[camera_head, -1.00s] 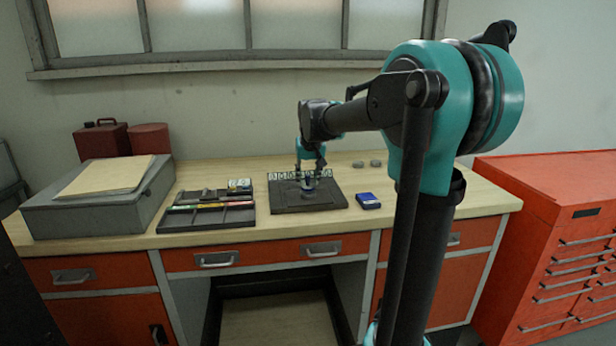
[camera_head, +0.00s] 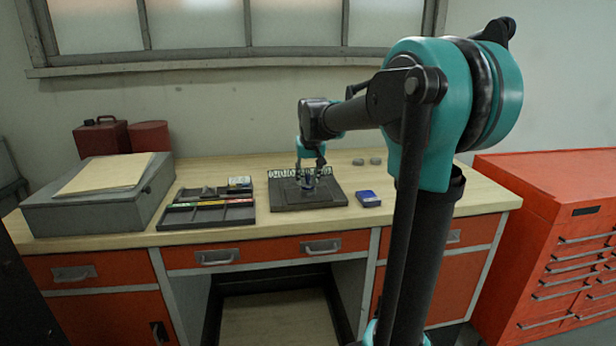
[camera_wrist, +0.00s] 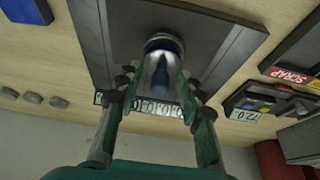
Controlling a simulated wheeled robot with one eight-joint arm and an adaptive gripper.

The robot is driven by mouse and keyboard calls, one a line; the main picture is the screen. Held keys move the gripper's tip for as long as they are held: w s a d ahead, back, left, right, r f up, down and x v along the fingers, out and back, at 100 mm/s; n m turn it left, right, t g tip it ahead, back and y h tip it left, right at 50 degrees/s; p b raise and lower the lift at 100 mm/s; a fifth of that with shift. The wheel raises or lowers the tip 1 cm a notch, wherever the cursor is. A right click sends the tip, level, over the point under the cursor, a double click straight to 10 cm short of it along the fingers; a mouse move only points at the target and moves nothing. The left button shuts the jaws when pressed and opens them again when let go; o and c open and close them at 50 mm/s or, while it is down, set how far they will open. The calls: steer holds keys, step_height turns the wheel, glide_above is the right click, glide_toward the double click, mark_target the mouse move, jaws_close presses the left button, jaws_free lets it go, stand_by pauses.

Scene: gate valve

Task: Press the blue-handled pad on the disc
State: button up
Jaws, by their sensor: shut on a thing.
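In the wrist view the pad's blue handle (camera_wrist: 161,76) stands between the fingers of my gripper (camera_wrist: 157,92), below a pale metal round part (camera_wrist: 164,42). My gripper is shut on the handle. In the head view my gripper (camera_head: 308,178) points down over the dark square plate (camera_head: 305,202) on the bench. The plate also shows in the wrist view (camera_wrist: 110,25). A row of marked tags (camera_wrist: 157,107) runs along one edge of the plate. The pad's underside and any contact with a disc are hidden.
A dark divided tray (camera_head: 208,218) with coloured labels lies left of the plate. A blue box (camera_head: 368,198) lies to its right. Small grey pieces (camera_head: 367,162) lie behind on the bench. A grey case (camera_head: 100,205) stands at the left.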

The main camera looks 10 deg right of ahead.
steer(key=shift+f, duration=0.35)
stand_by(1.1)
steer(key=shift+r, duration=0.1)
steer(key=shift+r, duration=3.4)
